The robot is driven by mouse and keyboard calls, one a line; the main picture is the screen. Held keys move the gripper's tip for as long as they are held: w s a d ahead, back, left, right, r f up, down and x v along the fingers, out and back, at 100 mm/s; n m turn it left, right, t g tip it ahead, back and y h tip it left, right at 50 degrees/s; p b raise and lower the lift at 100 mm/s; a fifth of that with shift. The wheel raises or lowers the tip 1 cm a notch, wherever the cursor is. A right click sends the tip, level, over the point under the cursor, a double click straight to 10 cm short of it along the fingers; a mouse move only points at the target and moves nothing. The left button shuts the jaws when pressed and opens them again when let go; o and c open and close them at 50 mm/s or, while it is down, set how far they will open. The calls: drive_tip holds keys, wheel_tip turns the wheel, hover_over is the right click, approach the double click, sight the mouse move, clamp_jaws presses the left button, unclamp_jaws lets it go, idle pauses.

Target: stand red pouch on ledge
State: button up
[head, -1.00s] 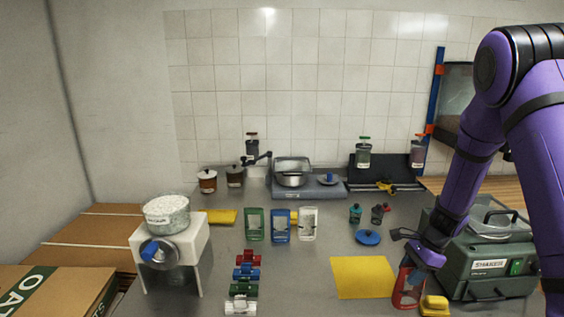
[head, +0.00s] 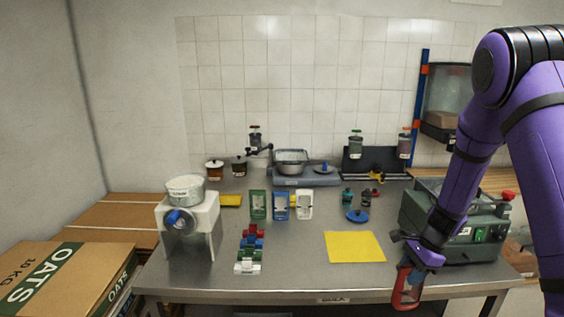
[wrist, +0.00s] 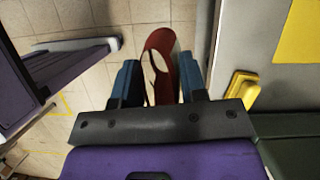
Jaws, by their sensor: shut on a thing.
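The red pouch (head: 407,287) hangs below my gripper (head: 411,262) in the head view, at the right end of the table's front edge. In the wrist view, the red pouch (wrist: 163,90) is between the two blue fingers of my gripper (wrist: 158,82), with floor tiles behind it. My gripper is shut on it. The fingers hide part of the pouch. Green (head: 258,205), blue (head: 280,206) and white (head: 304,204) pouches stand in a row at mid-table. I cannot tell which surface is the ledge.
A green shaker machine (head: 480,235) stands right, beside my arm. A yellow mat (head: 354,247) lies left of the gripper. A yellow block (wrist: 240,90) sits near the table edge in the wrist view. Coloured clips (head: 247,268) line the left front. Oats boxes (head: 60,275) fill the far left.

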sight(400, 275)
drive_tip(key=shift+w+a+f+n, duration=0.3)
drive_tip(key=shift+w+f+n, duration=0.1)
drive_tip(key=shift+n, duration=0.2)
drive_tip(key=n, duration=0.1)
drive_tip(key=a+f+n+g, duration=0.1)
drive_tip(key=n, duration=0.2)
drive_tip(key=shift+w+a+f+g+h, duration=0.2)
drive_tip(key=shift+w+g+h, duration=0.1)
drive_tip(key=shift+g+h, duration=0.1)
drive_tip(key=w+f+n+h, duration=0.1)
drive_tip(key=n, duration=0.3)
drive_tip(key=a+f+n+g+h, duration=0.1)
drive_tip(key=n, duration=0.2)
drive_tip(key=w+a+f+n+g+h, duration=0.1)
drive_tip(key=n, duration=0.3)
drive_tip(key=shift+w+a+f+n+h, duration=0.2)
drive_tip(key=shift+w+f+n+h, duration=0.1)
drive_tip(key=shift+f, duration=0.05)
